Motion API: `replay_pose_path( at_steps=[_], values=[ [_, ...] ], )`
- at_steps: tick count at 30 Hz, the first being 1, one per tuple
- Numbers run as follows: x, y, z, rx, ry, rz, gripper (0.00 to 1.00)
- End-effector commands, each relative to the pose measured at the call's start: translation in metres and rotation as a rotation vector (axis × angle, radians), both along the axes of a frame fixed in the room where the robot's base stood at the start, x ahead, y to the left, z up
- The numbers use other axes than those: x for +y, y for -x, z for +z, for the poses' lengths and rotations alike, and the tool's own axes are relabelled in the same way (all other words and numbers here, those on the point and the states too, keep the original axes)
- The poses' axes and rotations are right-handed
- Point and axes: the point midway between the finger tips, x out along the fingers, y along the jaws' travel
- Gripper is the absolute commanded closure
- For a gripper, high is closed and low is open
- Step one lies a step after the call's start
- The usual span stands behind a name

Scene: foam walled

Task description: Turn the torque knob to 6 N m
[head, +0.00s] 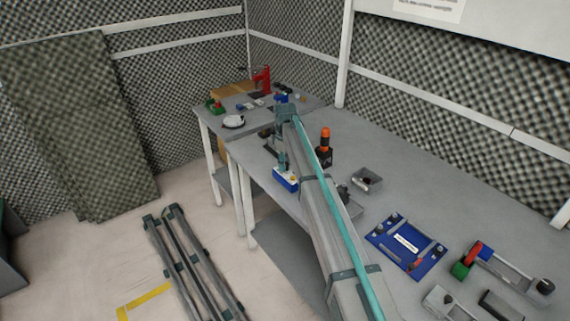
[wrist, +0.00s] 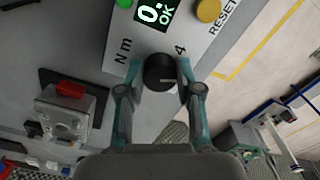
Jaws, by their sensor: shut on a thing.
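The torque device (wrist: 195,50) is a pale panel in the wrist view, with a lit display (wrist: 155,12) reading "0." and "OK" in part; the rest is cut off. The round black torque knob (wrist: 160,70) sits at the panel's near edge, between the printed "N m" and "4". A pale line on the knob points to the right. My gripper (wrist: 160,80) has its two teal fingers closed on either side of the knob. In the head view my gripper (head: 283,166) reaches down to the blue and white device (head: 286,180) at the table's front edge.
A yellow button (wrist: 208,10) marked RESET and a green one (wrist: 124,3) are on the panel. A grey block with a red part (wrist: 69,90) stands left of it.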

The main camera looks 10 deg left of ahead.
Motion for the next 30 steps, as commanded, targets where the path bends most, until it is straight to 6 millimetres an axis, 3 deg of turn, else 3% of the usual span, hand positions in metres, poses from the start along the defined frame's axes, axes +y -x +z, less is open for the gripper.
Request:
replay_pose_path(
  at_steps=[2, 3, 7, 20, 30],
  values=[
    [0.001, -0.001, 0.001, -0.002, -0.002, 0.000, 1.00],
    [0.001, -0.001, 0.001, -0.002, -0.002, 0.000, 0.62],
    [0.001, -0.001, 0.001, -0.001, -0.002, -0.001, 0.40],
    [0.000, 0.000, 0.007, -0.001, -0.001, -0.001, 0.40],
    [0.001, -0.001, 0.063, -0.003, -0.001, -0.001, 0.40]
  ],
)
